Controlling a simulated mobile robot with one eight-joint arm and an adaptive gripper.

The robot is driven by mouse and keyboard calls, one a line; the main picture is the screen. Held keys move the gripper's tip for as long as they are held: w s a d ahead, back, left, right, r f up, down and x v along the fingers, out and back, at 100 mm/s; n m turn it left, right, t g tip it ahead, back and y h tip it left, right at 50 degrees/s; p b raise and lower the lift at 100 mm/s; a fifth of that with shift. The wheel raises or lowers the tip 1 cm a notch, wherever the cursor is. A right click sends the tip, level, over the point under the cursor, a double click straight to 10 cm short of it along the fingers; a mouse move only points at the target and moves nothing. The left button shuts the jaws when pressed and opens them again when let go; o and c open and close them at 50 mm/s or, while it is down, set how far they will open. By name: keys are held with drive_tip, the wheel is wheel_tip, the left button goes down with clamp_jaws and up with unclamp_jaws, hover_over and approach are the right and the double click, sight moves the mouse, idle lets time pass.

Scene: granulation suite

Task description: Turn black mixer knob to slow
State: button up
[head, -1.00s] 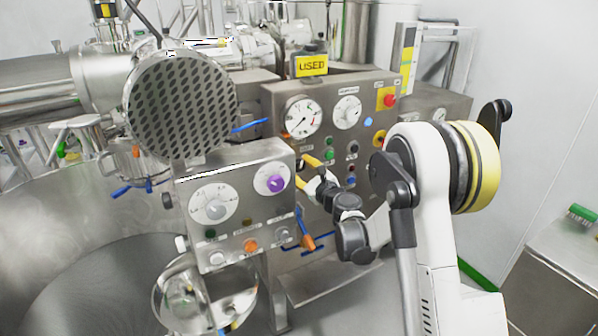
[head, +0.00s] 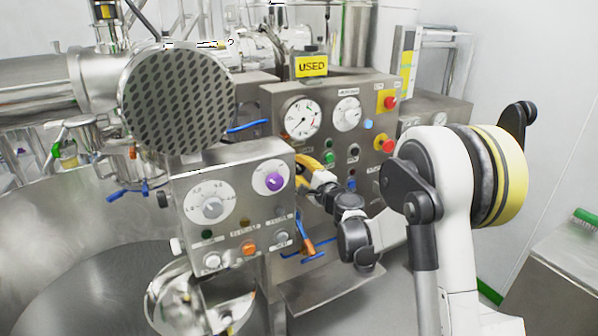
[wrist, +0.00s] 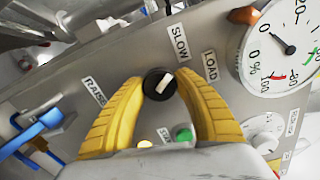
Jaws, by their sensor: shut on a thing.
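The black mixer knob (wrist: 159,84) sits on the grey panel in the wrist view, with a white mark tilted up and to the right. The SLOW label (wrist: 180,43) is above it and slightly right; the LOAD label (wrist: 210,65) is further right. My gripper (wrist: 160,92) has its yellow fingers on both sides of the knob and is shut on it. In the head view my gripper (head: 304,168) reaches the large panel, partly behind the smaller front box. The knob is hidden there.
The front control box (head: 237,220) with a purple knob (head: 274,181) stands close left of my gripper. A round perforated cover (head: 178,100) is above it. Gauges, buttons and a red stop button (head: 390,103) are on the panel. A green button (wrist: 183,134) lies below the knob.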

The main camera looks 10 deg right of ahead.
drive_tip(key=shift+n, duration=1.1)
drive_tip(key=o, duration=1.2)
drive_tip(key=v, duration=1.2)
